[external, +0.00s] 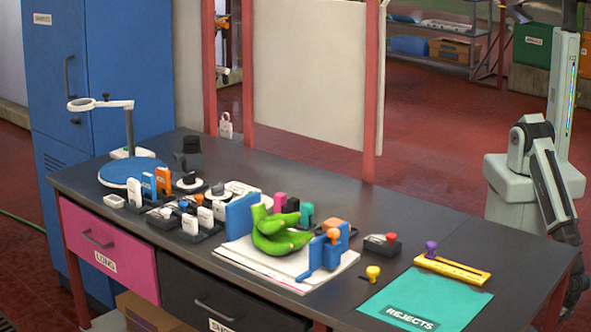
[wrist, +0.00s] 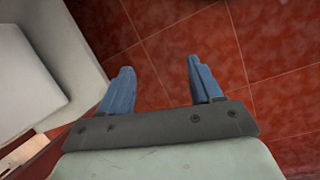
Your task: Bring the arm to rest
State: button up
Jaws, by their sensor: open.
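My gripper (wrist: 161,84) shows in the wrist view with its two blue fingers apart and nothing between them. It hangs over red floor tiles. In the external view my arm (external: 545,170) stands at the right, beyond the bench's right end, folded and pointing down. The gripper end there is dark and partly cut off by the picture edge, low beside the bench. It looks apart from everything on the bench.
A dark workbench (external: 420,222) fills the middle, holding green banana-like shapes (external: 275,235) in a blue clamp, small tools, a teal rejects mat (external: 425,297) and a yellow slotted bar (external: 452,268). A pale block (wrist: 45,70) lies left of my gripper. Open floor (wrist: 265,45) lies right.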

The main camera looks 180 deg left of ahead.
jog(key=s+d+r+m+g+y, duration=0.1)
jog(key=s+m+g, duration=0.1)
jog(key=s, duration=0.5)
jog(key=s+d+r+m+g+y, duration=0.1)
jog(key=s+d+m+g+y, duration=0.1)
jog(key=s, duration=0.6)
jog(key=shift+s+d+m+g, duration=0.25)
jog(key=shift+m+g, duration=0.05)
jog(key=shift+m, duration=0.5)
